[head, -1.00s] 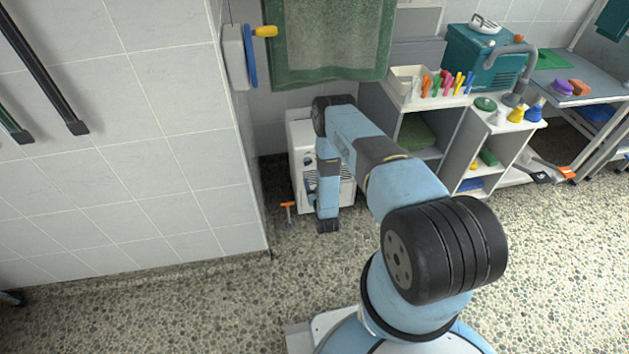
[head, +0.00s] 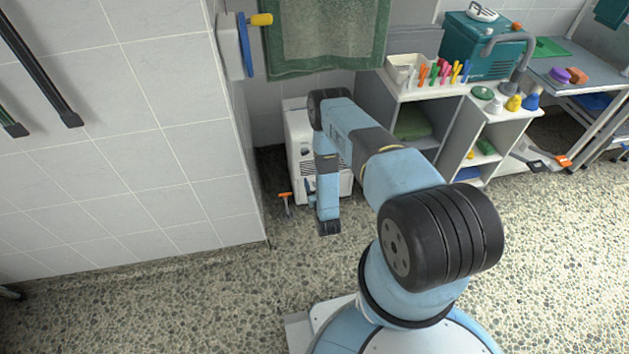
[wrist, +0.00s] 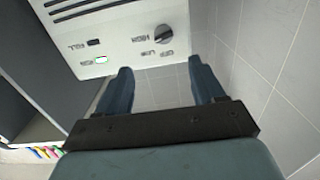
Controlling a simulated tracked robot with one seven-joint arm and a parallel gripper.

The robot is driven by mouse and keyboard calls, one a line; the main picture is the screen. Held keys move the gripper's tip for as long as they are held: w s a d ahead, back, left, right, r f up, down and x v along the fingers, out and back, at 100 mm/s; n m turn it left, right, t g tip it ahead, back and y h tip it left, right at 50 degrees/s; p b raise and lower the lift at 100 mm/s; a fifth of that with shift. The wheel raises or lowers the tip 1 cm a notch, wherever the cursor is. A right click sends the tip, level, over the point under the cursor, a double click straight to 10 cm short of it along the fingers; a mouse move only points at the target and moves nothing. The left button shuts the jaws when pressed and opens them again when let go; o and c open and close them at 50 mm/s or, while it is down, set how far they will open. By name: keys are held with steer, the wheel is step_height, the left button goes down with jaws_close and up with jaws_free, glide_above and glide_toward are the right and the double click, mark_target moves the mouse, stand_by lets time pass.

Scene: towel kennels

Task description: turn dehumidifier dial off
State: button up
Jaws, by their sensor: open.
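The dehumidifier (head: 299,130) is a white box standing on the floor in the wall corner, partly hidden behind my arm in the head view. The dial lies a little beyond the fingertips in the picture, between the two fingers' lines, and I see no contact. The gripper's fingers are not clear in the head view.
A tiled wall (head: 170,130) stands close to the left of the dehumidifier. A green towel (head: 325,40) hangs above it. A white shelf unit (head: 440,88) with colored items stands to the right. An orange-handled tool (head: 285,198) is on the floor nearby. The front floor is clear.

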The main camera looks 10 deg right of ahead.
steer(key=shift+s, duration=1.3)
steer(key=shift+s+a, duration=0.1)
steer(key=shift+s, duration=0.05)
steer(key=s, duration=1.3)
steer(key=shift+s, duration=0.25)
steer(key=shift+r, duration=0.1)
